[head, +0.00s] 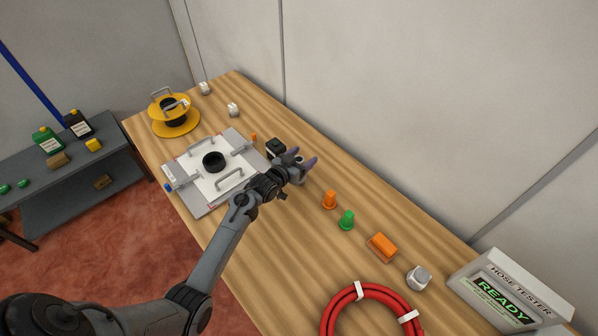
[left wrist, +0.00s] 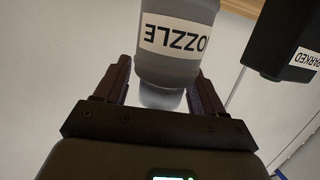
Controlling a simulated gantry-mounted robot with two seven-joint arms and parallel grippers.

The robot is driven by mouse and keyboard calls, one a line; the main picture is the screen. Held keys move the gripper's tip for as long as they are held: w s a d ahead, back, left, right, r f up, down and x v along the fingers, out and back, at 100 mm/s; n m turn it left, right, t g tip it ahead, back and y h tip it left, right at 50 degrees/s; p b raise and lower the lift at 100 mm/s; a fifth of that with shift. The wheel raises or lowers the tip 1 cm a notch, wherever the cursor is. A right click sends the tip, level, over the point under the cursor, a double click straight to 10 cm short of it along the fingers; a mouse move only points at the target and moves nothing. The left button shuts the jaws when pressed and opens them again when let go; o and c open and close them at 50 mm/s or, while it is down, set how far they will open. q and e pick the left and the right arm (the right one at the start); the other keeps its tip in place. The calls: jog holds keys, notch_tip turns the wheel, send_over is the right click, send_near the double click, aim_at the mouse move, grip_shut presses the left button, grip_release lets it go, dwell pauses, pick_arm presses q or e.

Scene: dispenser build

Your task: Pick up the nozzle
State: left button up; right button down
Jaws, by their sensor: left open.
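The nozzle (left wrist: 178,65) is a grey cylinder with a white label reading NOZZLE, upside down in the left wrist view. My left gripper (left wrist: 162,85) is open, with one dark finger on each side of the nozzle's lower part in the picture. I cannot tell whether the fingers touch it. In the head view my left gripper (head: 299,163) is over the wooden table (head: 345,165), beside a dark block, and mostly hides the nozzle. My right gripper is not in view.
A black block labelled PARKED (left wrist: 285,38) is close beside the nozzle. A white panel with handles (head: 200,188) lies left of the gripper. An orange cone (head: 329,201), green cone (head: 347,220), orange block (head: 382,246), red hose (head: 335,310) and hose tester (head: 510,290) are to the right.

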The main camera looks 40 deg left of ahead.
pick_arm(q)
grip_shut()
dwell(0.4)
jog(key=shift+r, duration=0.1)
